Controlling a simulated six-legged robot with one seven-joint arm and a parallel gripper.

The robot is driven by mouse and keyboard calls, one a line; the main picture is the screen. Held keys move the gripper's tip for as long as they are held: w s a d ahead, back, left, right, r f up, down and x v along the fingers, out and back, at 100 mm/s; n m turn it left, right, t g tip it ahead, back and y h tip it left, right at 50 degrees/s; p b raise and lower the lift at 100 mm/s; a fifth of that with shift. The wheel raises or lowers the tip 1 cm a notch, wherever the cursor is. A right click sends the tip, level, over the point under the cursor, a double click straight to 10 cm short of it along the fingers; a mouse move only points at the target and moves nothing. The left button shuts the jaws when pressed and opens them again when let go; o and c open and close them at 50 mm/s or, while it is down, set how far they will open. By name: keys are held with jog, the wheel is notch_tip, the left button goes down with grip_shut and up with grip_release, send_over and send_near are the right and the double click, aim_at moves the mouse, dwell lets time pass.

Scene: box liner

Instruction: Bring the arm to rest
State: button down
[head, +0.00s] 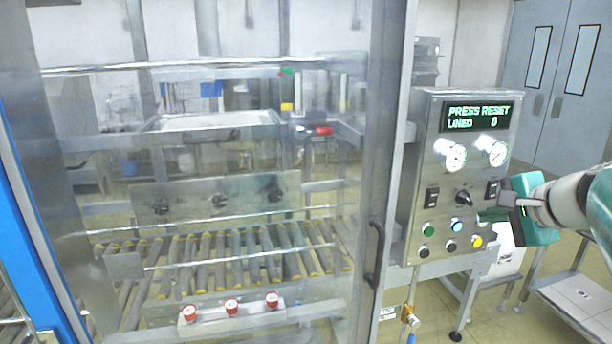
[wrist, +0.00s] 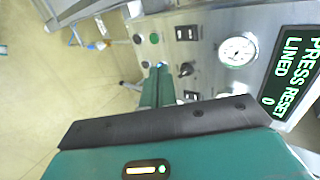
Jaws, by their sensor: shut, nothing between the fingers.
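My gripper (head: 486,215) is shut and empty, with its teal fingers in front of the right part of the steel control panel (head: 420,175). It also shows in the wrist view, its fingers (wrist: 157,85) together and pointing toward the panel's buttons. My arm comes in from the right edge. I cannot tell whether the fingertips touch the panel. The display (head: 479,115) reads "PRESS RESET" and "LINED 0". A blue button (head: 457,226), a yellow button (head: 477,241) and a green button (head: 428,230) sit low on the panel.
A clear guard door (head: 230,120) with a dark handle (head: 376,254) stands left of the panel, with a roller conveyor (head: 240,255) behind it. Red-topped knobs (head: 231,306) sit low in front. A low steel table (head: 575,295) is at lower right.

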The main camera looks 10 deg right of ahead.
jog(key=s+a+f+n+g, duration=0.1)
jog(key=s+a+f+n, duration=0.3)
jog(key=a, duration=0.5)
jog(key=s+a+f+n+g, duration=0.2)
jog(key=s+a+f+n, duration=0.1)
jog(key=a+f+n, duration=0.4)
jog(key=s+a+f+n+g, duration=0.2)
jog(key=s+a+f+n, duration=0.2)
jog(key=a, duration=0.8)
jog(key=shift+s+f+n, duration=0.35)
jog(key=shift+f+n, duration=0.4)
jog(key=shift+n, duration=0.45)
